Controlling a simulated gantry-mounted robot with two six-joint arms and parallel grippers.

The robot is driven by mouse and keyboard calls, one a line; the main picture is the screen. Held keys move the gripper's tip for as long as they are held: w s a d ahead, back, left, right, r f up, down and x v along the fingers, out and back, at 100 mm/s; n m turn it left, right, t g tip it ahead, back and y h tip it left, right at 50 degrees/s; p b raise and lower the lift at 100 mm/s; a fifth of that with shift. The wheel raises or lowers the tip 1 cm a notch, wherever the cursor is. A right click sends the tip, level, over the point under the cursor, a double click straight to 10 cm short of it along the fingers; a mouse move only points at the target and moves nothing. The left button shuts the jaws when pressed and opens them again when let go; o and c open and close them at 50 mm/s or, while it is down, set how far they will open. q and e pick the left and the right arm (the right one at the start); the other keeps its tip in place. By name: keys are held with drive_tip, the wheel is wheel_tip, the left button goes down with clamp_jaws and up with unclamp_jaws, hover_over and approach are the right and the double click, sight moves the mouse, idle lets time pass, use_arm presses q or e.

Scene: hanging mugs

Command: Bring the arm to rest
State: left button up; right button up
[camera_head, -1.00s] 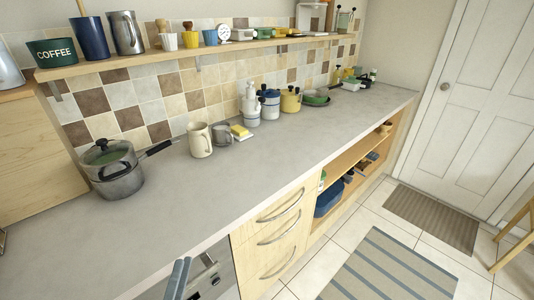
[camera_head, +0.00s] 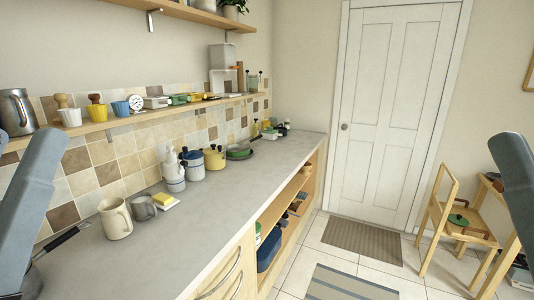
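A blue-grey link of my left arm (camera_head: 32,205) rises at the left edge of the head view. A link of my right arm (camera_head: 515,185) shows at the right edge. No fingertips of either gripper are in the picture, so I cannot see whether they are open or shut. A cream mug (camera_head: 117,219) stands upright on the grey counter (camera_head: 195,235). A grey mug (camera_head: 142,208) stands just behind it to the right. Both mugs are apart from my visible arm links.
A yellow sponge (camera_head: 166,202), pale jars (camera_head: 173,178) and a yellow pot (camera_head: 214,160) stand along the counter. A wall shelf (camera_head: 110,124) runs above. A wooden chair (camera_head: 455,232) stands right of the white door (camera_head: 390,120). The counter's front strip is clear.

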wheel_tip(320, 180, up, 16)
drive_tip(key=r+p, duration=0.1)
drive_tip(key=p, duration=1.2)
wheel_tip(320, 180, down, 31)
drive_tip(key=b, duration=3)
